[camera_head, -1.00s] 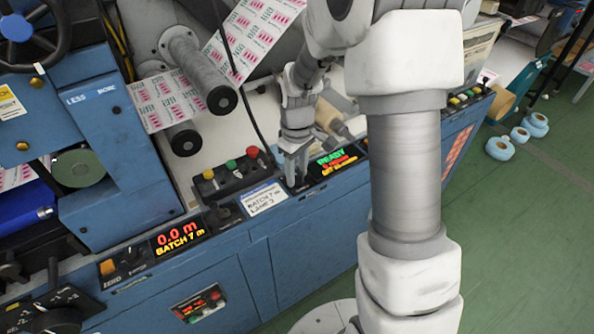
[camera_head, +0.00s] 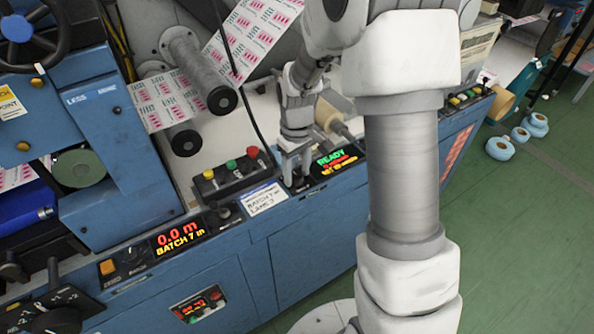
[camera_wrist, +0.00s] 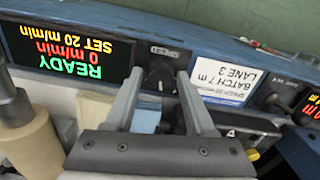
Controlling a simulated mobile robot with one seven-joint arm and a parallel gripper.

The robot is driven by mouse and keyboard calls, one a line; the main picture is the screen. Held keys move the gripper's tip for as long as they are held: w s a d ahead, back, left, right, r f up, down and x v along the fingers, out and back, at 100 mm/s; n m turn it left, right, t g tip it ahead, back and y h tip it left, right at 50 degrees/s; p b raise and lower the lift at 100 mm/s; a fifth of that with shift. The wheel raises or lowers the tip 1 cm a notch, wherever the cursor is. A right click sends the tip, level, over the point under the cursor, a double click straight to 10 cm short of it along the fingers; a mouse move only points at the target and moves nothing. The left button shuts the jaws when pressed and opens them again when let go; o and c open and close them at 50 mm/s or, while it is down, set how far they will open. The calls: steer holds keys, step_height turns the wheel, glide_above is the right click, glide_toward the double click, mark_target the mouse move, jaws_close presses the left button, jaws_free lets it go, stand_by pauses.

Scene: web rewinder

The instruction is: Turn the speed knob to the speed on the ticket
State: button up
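The speed knob (camera_wrist: 160,77) is a small dark round knob with a pale mark, on the blue panel edge. My gripper (camera_wrist: 160,74) has one finger on each side of it, with gaps showing between fingers and knob; it looks open. In the head view my gripper (camera_head: 295,178) points down at the panel and hides the knob. The display (camera_wrist: 66,46) beside it reads READY, 0 m/min, SET 20 m/min. The white ticket (camera_wrist: 226,83) reads BATCH 7 m, LANE 3; its small speed line appears to say 20 m/min. The ticket also lies left of my gripper in the head view (camera_head: 263,199).
A button box (camera_head: 233,177) with red, green and yellow buttons stands behind the ticket. Another display (camera_head: 179,238) reads 0.0 m, BATCH 7 m. Rollers (camera_head: 200,75) carry the printed web above. A cable hangs near my gripper.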

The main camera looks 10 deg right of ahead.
mark_target(297, 175)
step_height(297, 175, up, 18)
steer(key=p, duration=0.2)
steer(key=shift+f+p, duration=0.25)
steer(key=shift+p, duration=0.05)
stand_by(0.4)
